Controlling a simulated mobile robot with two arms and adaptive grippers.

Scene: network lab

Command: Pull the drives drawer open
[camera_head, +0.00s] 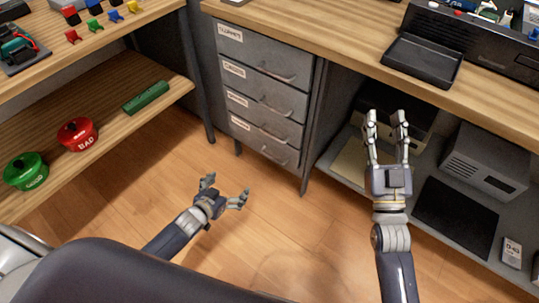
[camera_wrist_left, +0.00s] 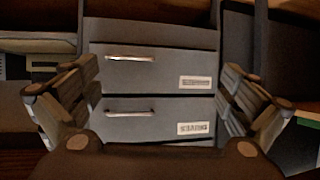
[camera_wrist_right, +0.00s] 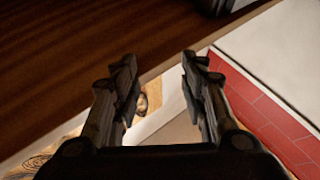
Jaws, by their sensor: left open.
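A grey metal drawer cabinet (camera_head: 258,88) stands under the wooden worktop. Its several stacked drawers look shut, each with a bar handle and a white label. My right gripper (camera_head: 387,115) is open and empty, right of the cabinet.
A black tray (camera_head: 422,60) sits on the worktop near its edge. Grey boxes stand on the low shelf (camera_head: 345,175) beneath. At left, a shelf holds a green pot (camera_head: 26,171), a red pot (camera_head: 77,134) and a green strip (camera_head: 146,98). The floor before the cabinet is clear.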

